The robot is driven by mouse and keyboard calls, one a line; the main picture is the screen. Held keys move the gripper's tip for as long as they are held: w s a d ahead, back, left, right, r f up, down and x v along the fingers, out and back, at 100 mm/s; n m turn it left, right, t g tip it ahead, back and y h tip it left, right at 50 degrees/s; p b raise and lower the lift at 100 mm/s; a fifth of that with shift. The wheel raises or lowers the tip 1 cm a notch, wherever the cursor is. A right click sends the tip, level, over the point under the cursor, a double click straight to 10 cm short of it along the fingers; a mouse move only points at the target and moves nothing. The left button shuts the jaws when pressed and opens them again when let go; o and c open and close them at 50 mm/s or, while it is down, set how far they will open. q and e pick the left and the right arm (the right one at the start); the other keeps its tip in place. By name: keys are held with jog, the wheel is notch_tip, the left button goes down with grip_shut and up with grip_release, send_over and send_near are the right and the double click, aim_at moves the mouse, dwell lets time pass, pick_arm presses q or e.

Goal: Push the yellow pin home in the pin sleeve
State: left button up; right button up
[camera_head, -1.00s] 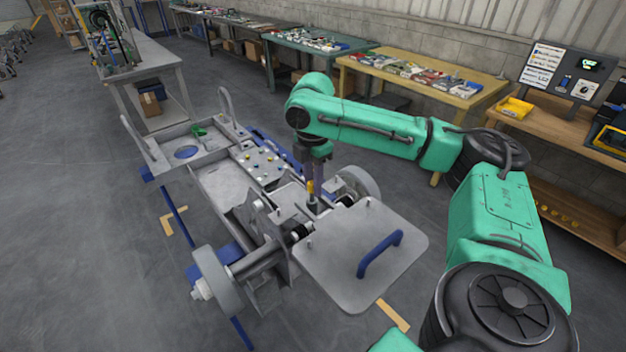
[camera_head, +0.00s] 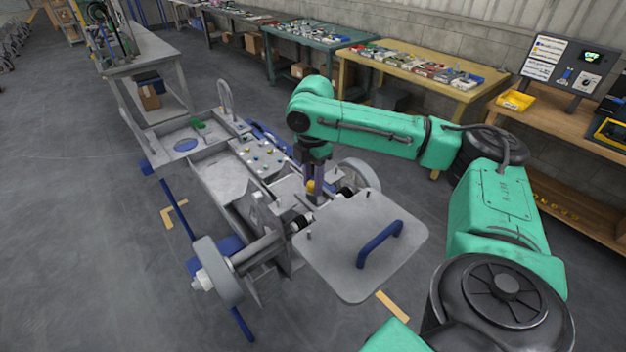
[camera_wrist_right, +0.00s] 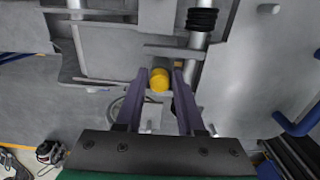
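The yellow pin (camera_wrist_right: 159,79) shows its round end between the fingertips of my right gripper (camera_wrist_right: 160,72) in the right wrist view. The fingers stand apart on either side of it, with narrow gaps visible. In the head view the yellow pin (camera_head: 310,187) shows at the fingers of my right gripper (camera_head: 314,180), which points down over the chassis. The pin sleeve cannot be made out clearly; the gripper and pin cover that spot. How deep the pin sits cannot be told. My left gripper is out of view.
A grey plate with a blue handle (camera_head: 380,243) lies just right of the gripper. The chassis has wheels (camera_head: 217,270), an axle and raised walls close by. A panel with several small coloured pins (camera_head: 262,158) lies farther left.

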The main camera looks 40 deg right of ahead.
jog(key=shift+o, duration=0.4)
jog(key=shift+f, duration=0.15)
notch_tip(320, 180, up, 9)
jog(key=shift+r+b, duration=0.1)
jog(key=shift+b, duration=0.6)
notch_tip(320, 180, up, 5)
jog(key=p, duration=0.3)
jog(key=shift+r, duration=0.2)
jog(key=shift+w+f, duration=0.1)
